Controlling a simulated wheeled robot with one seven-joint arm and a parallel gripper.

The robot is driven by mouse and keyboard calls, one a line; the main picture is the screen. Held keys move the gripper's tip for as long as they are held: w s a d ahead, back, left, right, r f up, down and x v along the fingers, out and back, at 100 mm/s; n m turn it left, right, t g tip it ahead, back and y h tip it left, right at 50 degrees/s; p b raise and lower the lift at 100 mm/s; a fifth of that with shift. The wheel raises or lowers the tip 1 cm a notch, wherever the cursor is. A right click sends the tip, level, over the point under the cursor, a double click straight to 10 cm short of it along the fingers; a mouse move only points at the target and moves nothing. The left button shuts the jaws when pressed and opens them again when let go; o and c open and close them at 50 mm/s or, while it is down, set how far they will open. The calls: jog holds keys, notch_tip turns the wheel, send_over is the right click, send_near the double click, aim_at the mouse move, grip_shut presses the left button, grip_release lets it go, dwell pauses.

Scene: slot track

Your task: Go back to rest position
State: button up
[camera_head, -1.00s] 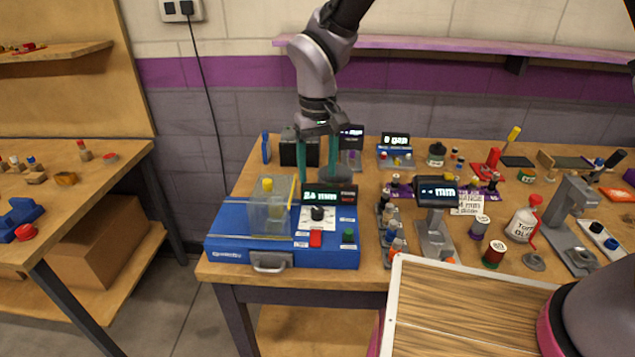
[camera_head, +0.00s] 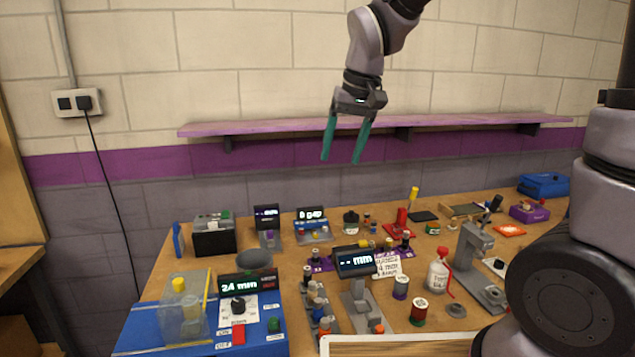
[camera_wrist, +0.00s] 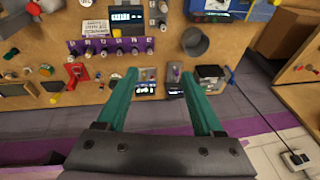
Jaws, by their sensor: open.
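My gripper (camera_head: 342,158) is raised well above the workbench in the head view, in front of the wall and the purple shelf. Its two green fingers are spread apart with nothing between them. The wrist view also shows the open gripper (camera_wrist: 163,75), with the bench beyond and below the fingers. The blue machine (camera_head: 190,340) with a "24 mm" display and a clear box on top stands at the bench's left front, below and left of my gripper and apart from it.
The workbench (camera_head: 290,320) holds several small devices, spools and tools. A purple wall shelf (camera_head: 470,123) runs behind my gripper. A grey bowl (camera_head: 254,262) sits behind the blue machine. A wall socket (camera_head: 78,102) with a hanging cable is at left. The air around the gripper is free.

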jog(key=s+d+r+m+t, duration=0.1)
jog(key=s+d+r+m, duration=0.1)
jog(key=d, duration=0.4)
jog(key=s+d+r+m+t, duration=0.2)
jog(key=s+d+r, duration=0.1)
jog(key=d, duration=0.4)
jog(key=s+d+r+m+t, duration=0.1)
jog(key=s+d+r+m, duration=0.1)
jog(key=s+d, duration=0.3)
jog(key=shift+d+r+t, duration=0.4)
jog(key=shift+d+r, duration=0.35)
jog(key=shift+d, duration=0.4)
